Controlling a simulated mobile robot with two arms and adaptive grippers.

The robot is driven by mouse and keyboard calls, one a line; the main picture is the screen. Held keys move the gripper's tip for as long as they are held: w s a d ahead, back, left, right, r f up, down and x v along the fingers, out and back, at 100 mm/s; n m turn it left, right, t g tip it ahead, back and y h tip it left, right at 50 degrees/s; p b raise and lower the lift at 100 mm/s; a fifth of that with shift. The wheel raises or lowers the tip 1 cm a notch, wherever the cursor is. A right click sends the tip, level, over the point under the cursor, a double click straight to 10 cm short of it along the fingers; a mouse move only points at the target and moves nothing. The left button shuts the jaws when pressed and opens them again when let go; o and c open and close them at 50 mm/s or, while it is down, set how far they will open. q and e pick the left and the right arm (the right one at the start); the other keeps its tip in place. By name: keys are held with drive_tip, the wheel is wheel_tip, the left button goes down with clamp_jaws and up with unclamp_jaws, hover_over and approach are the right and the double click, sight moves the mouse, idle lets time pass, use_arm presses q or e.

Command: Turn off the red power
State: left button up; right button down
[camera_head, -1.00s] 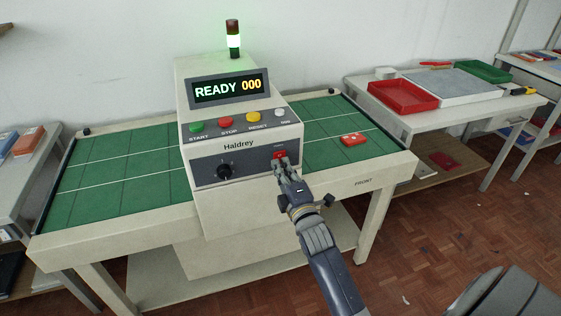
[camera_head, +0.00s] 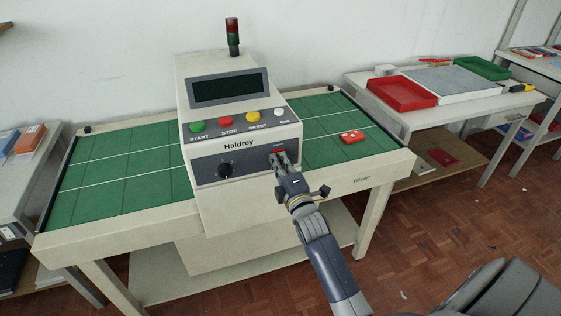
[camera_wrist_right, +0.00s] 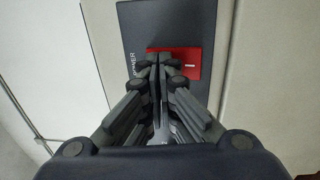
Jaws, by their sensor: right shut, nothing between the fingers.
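The red power switch (camera_wrist_right: 190,62) is on a dark panel marked POWER in the right wrist view, with a white line mark on its right part. In the head view, a little of the red switch (camera_head: 277,152) shows on the Haldrey machine's front (camera_head: 237,200). My right gripper (camera_head: 280,157) is shut and empty, its fingertips at the switch and covering part of it. The gripper (camera_wrist_right: 158,62) also shows in the right wrist view. Whether the tips touch the switch, I cannot tell. The display (camera_head: 229,89) is dark and the signal tower (camera_head: 232,36) is unlit. My left gripper is not in view.
Green, red, yellow and white buttons (camera_head: 228,121) sit above a black knob (camera_head: 225,169). A red piece with white dots (camera_head: 351,137) lies on the green table top (camera_head: 120,180). A side table on the right holds a red tray (camera_head: 402,94).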

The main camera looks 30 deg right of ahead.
drive_tip(key=r+v, duration=0.1)
drive_tip(key=v, duration=1.1)
drive_tip(key=shift+f, duration=0.45)
drive_tip(key=s+a+f+m+g+y, duration=0.1)
drive_tip(key=s+a+f+m+g, duration=0.15)
drive_tip(key=f, duration=0.95)
drive_tip(key=s+a+f+m+g+y, duration=0.1)
drive_tip(key=s+a+f+m+g, duration=0.15)
drive_tip(key=f, duration=0.85)
drive_tip(key=s+a+f+m+g+y, duration=0.1)
drive_tip(key=s+a+f+g+y, duration=0.2)
drive_tip(key=f, duration=0.9)
drive_tip(key=s+a+f+m+g, duration=0.3)
drive_tip(key=s+a+f+g, duration=0.1)
drive_tip(key=s+f, duration=0.9)
drive_tip(key=s+d+f+m+g, duration=0.1)
drive_tip(key=s+f, duration=0.3)
drive_tip(key=s, duration=0.6)
drive_tip(key=s+f+m+g, duration=0.3)
drive_tip(key=s+f+g, duration=0.1)
drive_tip(key=s, duration=0.7)
drive_tip(key=shift+s+d+f+h, duration=0.15)
drive_tip(key=shift+d+f+h, duration=0.2)
drive_tip(key=shift+d+h, duration=0.05)
